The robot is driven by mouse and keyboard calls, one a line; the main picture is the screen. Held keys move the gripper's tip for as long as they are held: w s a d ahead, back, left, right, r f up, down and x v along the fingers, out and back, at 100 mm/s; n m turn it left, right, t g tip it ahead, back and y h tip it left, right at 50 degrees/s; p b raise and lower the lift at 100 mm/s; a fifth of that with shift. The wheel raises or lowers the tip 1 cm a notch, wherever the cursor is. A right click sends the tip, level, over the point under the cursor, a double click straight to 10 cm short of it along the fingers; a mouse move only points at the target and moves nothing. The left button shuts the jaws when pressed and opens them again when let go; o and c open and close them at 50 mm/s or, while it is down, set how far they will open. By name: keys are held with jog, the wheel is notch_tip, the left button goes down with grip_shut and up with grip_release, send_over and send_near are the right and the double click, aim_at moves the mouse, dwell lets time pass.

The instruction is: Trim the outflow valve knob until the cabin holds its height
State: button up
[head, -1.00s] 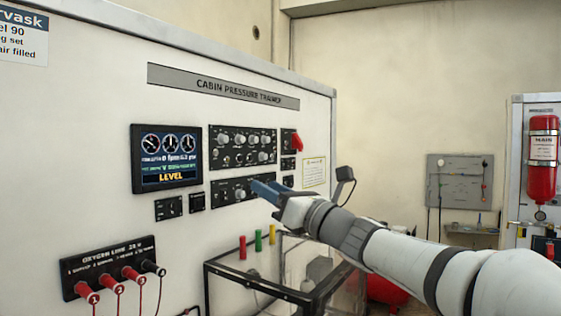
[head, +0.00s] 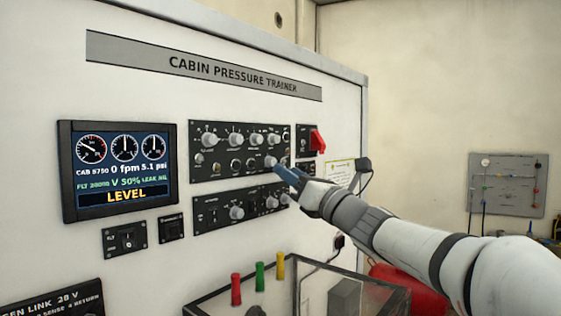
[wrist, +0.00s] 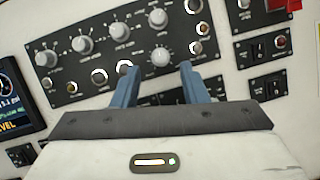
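The upper black panel (head: 200,172) carries several grey knobs; the lower panel (head: 203,221) has more. Their small labels are not legible, so I cannot tell which knob is the outflow valve. My gripper (head: 283,171) is at the upper panel's lower right. In the wrist view, its blue fingers (wrist: 158,68) are apart, with a round grey knob (wrist: 161,57) between and just beyond their tips. I cannot tell whether they touch it.
A red guarded switch (head: 318,141) sits right of the upper panel. Small switch panels (head: 124,239) lie below the screen. A clear dark-edged case (head: 330,262) stands below, near red, green (head: 259,276) and yellow posts. My arm crosses the lower right.

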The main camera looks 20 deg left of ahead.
aim_at(274, 162)
jog(key=p+x, duration=0.1)
jog(key=x, duration=0.3)
jog(key=shift+a, duration=0.1)
jog(key=shift+c, duration=0.4)
jog(key=shift+f, duration=0.1)
grip_shut()
